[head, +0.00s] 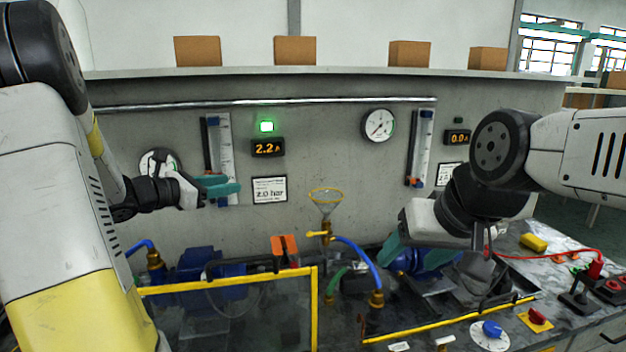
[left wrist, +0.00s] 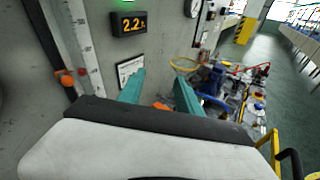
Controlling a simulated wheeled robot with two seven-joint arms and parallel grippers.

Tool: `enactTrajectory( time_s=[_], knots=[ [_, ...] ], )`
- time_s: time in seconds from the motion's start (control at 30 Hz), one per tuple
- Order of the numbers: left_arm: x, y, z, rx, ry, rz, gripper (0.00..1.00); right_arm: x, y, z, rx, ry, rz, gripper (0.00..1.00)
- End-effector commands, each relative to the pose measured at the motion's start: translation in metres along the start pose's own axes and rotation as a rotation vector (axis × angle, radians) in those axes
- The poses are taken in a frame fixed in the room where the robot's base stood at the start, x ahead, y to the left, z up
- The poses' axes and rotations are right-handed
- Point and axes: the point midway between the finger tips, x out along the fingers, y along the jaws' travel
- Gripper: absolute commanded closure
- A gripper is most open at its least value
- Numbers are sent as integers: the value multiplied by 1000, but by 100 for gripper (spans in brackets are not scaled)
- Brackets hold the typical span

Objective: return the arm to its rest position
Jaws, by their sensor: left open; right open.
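My left gripper (head: 222,188) is at the left, in front of the concrete wall and close to the left level gauge (head: 221,150). Its teal fingers also show in the left wrist view (left wrist: 160,92), apart with nothing between them. My right gripper (head: 420,256) hangs at the right, over the blue pump area. Its teal fingers are apart, and I see nothing held in them. The right forearm partly hides the bench behind it.
A yellow-framed guard (head: 316,300) stands below my left arm. A funnel (head: 325,198) and blue hose (head: 362,262) are between the arms. A red cable (head: 550,256), yellow block (head: 533,242) and knobs lie at right. Boxes (head: 295,50) line the ledge above.

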Motion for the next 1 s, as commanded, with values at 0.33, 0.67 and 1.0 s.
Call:
enactTrajectory(
  time_s=[0.33,0.67,1.0],
  knots=[
    [-45,-221,28,1048,249,-628,59,0,0,0,0,0,0,36],
    [-129,-260,6,2055,397,-968,59,0,0,0,0,0,0,36],
    [-145,-253,6,2302,442,-1029,59,0,0,0,0,0,0,36]
  ],
)
